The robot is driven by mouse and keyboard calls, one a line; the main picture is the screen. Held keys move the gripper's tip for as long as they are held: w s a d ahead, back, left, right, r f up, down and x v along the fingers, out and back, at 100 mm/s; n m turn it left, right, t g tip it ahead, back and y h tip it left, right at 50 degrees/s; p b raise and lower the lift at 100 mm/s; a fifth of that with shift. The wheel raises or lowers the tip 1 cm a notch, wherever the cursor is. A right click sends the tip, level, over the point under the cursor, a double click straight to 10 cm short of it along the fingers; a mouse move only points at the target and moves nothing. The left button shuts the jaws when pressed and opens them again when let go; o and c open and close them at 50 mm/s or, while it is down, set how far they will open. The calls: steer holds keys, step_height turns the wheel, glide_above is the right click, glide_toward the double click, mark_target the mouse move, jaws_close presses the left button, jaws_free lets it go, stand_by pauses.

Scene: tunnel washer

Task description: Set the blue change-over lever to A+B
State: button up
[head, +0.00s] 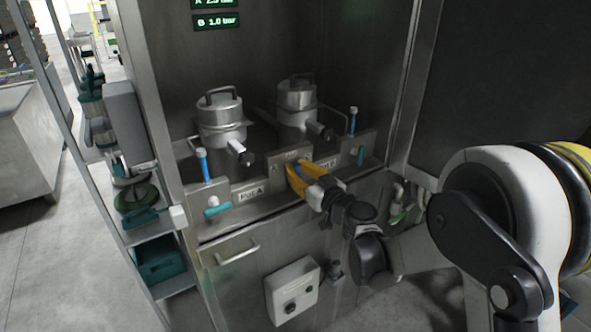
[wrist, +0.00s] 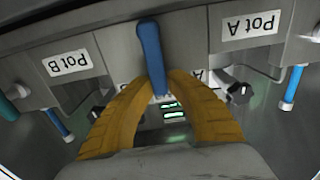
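The blue change-over lever (wrist: 151,50) stands in the middle of the wrist view, in front of the grey panel between the Pot A and Pot B labels. Its rounded end points to the top of that picture. My gripper (wrist: 158,80) has its two yellow fingers drawn in around the lever, one on each side, with their tips close against it. In the head view my gripper (head: 299,170) is at the middle plate of the panel and mostly hides the lever. A label behind the lever is partly covered; only an A (wrist: 197,76) shows clearly.
The Pot A label (head: 251,193) is left of my gripper in the head view. Two metal pots (head: 220,120) (head: 297,110) stand behind the panel. A drawer handle (head: 238,250) and switch box (head: 293,289) are below.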

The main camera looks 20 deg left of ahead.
steer(key=o, duration=0.3)
steer(key=v, duration=1.2)
steer(key=shift+s+r, duration=0.1)
steer(key=s+d+m+g+h, duration=0.1)
steer(key=s+d+m+h, duration=0.2)
steer(key=s+d, duration=0.5)
steer(key=s+d+m+g+h, duration=0.2)
steer(key=s+d+h, duration=0.4)
steer(key=d, duration=0.6)
steer(key=s+d+f+m+g+h, duration=0.1)
steer(key=s+d+m+h, duration=0.3)
steer(key=s+d, duration=0.5)
steer(key=shift+s+d+f+m+g+h, duration=0.1)
steer(key=shift+s+d+m+g+h, duration=0.1)
steer(key=shift+d, duration=0.25)
steer(key=shift+s+d+f+m+g+h, duration=0.1)
steer(key=shift+s+d+m+h, duration=0.1)
steer(key=shift+d, duration=0.25)
